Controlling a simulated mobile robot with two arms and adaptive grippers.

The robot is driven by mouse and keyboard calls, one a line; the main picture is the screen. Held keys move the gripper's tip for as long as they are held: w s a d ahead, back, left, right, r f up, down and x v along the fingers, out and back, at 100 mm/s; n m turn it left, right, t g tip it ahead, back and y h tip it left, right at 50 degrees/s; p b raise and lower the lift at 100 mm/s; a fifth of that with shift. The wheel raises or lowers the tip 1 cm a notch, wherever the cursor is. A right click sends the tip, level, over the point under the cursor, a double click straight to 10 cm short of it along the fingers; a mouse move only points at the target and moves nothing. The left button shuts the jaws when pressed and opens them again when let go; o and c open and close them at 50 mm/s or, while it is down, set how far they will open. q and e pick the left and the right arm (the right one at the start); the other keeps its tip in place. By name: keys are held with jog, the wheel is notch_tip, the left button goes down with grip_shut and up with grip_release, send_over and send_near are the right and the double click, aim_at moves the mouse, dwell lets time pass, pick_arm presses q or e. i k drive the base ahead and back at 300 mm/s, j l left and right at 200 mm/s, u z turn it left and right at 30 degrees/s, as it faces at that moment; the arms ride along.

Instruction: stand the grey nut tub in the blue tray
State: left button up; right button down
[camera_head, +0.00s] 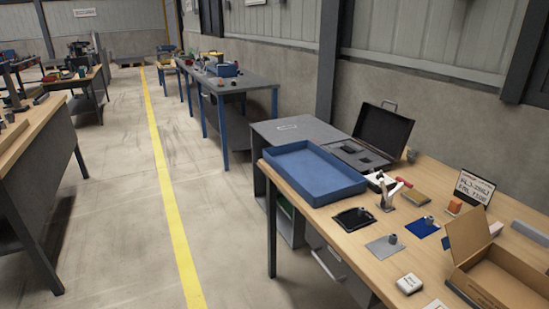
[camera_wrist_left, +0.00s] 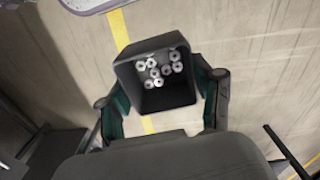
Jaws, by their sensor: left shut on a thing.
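The grey nut tub (camera_wrist_left: 181,94) is in the left wrist view, square, open at the top, with several silver nuts inside. My left gripper (camera_wrist_left: 160,88) is shut on it, with a finger on either side. The floor and a yellow line show behind the tub. The blue tray (camera_head: 312,172) lies empty on the left end of the wooden workbench in the head view. It is wide and shallow with low walls. Neither gripper shows in the head view, and the tray cannot be made out in the left wrist view.
Right of the tray on the workbench (camera_head: 376,268) are an open black case (camera_head: 382,133), a red-handled clamp (camera_head: 388,195), a black small tray (camera_head: 353,219), coloured plates and an open cardboard box (camera_head: 498,275). The floor left of the bench (camera_head: 215,225) is clear.

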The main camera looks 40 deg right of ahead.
aim_at(310, 173)
jog(key=i+j, duration=0.1)
jog(key=i, duration=2.05)
jog(key=i+z, duration=0.1)
jog(key=z, duration=0.3)
jog(key=i+z, duration=0.1)
jog(key=z, duration=0.7)
jog(key=i+j+z, duration=0.1)
jog(key=z, duration=0.3)
jog(key=i+j+z, duration=0.1)
jog(key=z, duration=0.3)
